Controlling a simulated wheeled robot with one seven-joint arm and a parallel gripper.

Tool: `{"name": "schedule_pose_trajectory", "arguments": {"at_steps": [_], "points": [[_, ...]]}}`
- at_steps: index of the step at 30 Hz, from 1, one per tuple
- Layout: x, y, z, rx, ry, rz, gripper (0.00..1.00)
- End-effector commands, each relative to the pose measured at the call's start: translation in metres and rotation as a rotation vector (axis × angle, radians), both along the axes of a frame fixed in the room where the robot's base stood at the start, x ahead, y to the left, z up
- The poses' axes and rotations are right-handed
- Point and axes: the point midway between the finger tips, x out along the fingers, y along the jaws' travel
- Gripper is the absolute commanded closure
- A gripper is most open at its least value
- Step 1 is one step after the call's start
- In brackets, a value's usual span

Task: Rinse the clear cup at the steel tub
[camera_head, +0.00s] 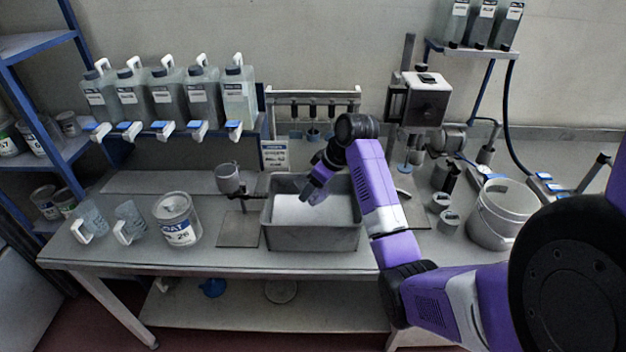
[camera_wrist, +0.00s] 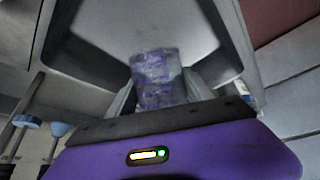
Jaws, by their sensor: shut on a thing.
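The steel tub (camera_head: 310,238) is a grey rectangular basin standing on the bench, with a pale surface inside it. My gripper (camera_head: 312,192) is over the tub, pointing down into its opening. In the wrist view my gripper (camera_wrist: 160,100) is shut on the clear cup (camera_wrist: 156,68), which looks see-through with a purple tint. The tub's inner walls (camera_wrist: 85,70) surround the cup in that view. The cup is hard to make out in the head view. I cannot tell whether it touches the tub's contents.
Two clear jugs with white handles (camera_head: 130,220) and a labelled can (camera_head: 177,220) stand left of the tub. A grey cup on a stand (camera_head: 230,180) is close beside it. A white bucket (camera_head: 492,225) and small pots (camera_head: 448,222) are to the right.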

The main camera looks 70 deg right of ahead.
Motion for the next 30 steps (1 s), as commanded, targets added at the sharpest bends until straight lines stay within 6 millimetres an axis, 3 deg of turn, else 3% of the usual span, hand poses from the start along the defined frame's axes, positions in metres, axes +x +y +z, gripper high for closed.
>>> {"name": "schedule_pose_trajectory", "arguments": {"at_steps": [21,30], "points": [[0.0,0.0,-0.07,0.0,0.0,0.0,0.85],[0.0,0.0,-0.087,0.0,0.0,-0.001,0.85]]}}
